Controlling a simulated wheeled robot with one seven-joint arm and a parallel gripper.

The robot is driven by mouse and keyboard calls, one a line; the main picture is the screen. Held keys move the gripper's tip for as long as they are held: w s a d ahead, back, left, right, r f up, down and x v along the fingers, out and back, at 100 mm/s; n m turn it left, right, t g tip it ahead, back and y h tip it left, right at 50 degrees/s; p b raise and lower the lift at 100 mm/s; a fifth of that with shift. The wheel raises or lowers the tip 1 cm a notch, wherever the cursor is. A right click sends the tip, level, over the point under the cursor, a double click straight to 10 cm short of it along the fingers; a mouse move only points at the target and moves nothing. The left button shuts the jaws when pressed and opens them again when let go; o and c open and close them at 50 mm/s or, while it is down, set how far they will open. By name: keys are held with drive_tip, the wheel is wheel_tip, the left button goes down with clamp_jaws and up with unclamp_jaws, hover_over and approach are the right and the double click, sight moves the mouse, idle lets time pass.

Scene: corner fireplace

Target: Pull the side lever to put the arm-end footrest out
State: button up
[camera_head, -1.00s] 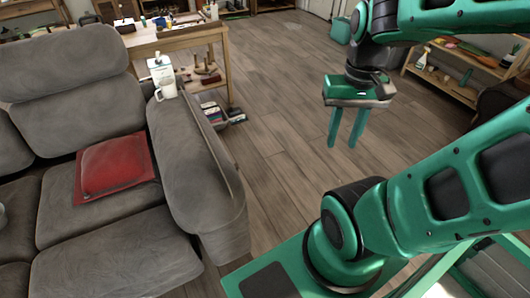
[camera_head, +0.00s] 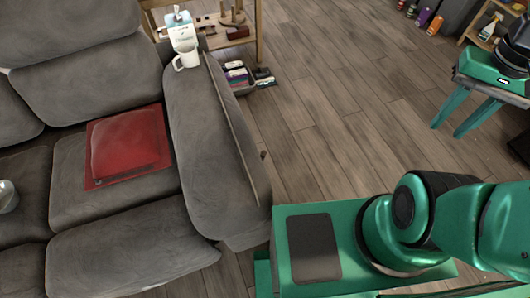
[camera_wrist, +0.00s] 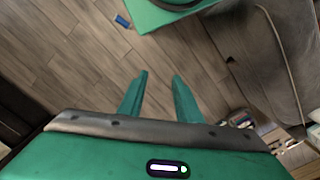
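The grey sofa (camera_head: 105,100) fills the left of the head view. Its arm-end footrest panel (camera_head: 130,262) sits at the front below the seat, folded against the sofa. A long thin strip (camera_head: 232,130) runs along the outer side of the sofa arm; I cannot tell whether it is the lever. In the wrist view, the fingers (camera_wrist: 160,75) are apart above floorboards, and the sofa side (camera_wrist: 262,65) shows at the right.
A red cushion (camera_head: 128,145) lies on the seat. A white mug (camera_head: 187,58) and a carton (camera_head: 180,30) stand on the sofa arm. A low bin of books (camera_head: 240,76) is beside the table behind. The floor (camera_head: 335,110) between sofa and gripper is clear.

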drive_tip(key=shift+o, duration=1)
drive_tip(key=shift+s+a+r, duration=0.1)
drive_tip(key=shift+s+r, duration=0.15)
drive_tip(key=shift+s, duration=0.1)
drive_tip(key=w+a+f, duration=0.2)
drive_tip(key=w+f, duration=0.3)
drive_tip(key=w, duration=0.6)
drive_tip(key=w+a+f, duration=0.3)
drive_tip(key=w+f, duration=0.3)
drive_tip(key=w, duration=0.5)
drive_tip(key=w+a+f+y, duration=0.1)
drive_tip(key=w+a+f, duration=0.4)
drive_tip(key=w+f, duration=0.15)
drive_tip(key=g+y, duration=0.2)
drive_tip(key=y, duration=0.2)
approach(263, 156)
wheel_tip(263, 156, down, 3)
drive_tip(key=w, duration=0.2)
drive_tip(key=shift+m, duration=0.4)
drive_tip(key=x, duration=1)
drive_tip(key=shift+f, duration=0.3)
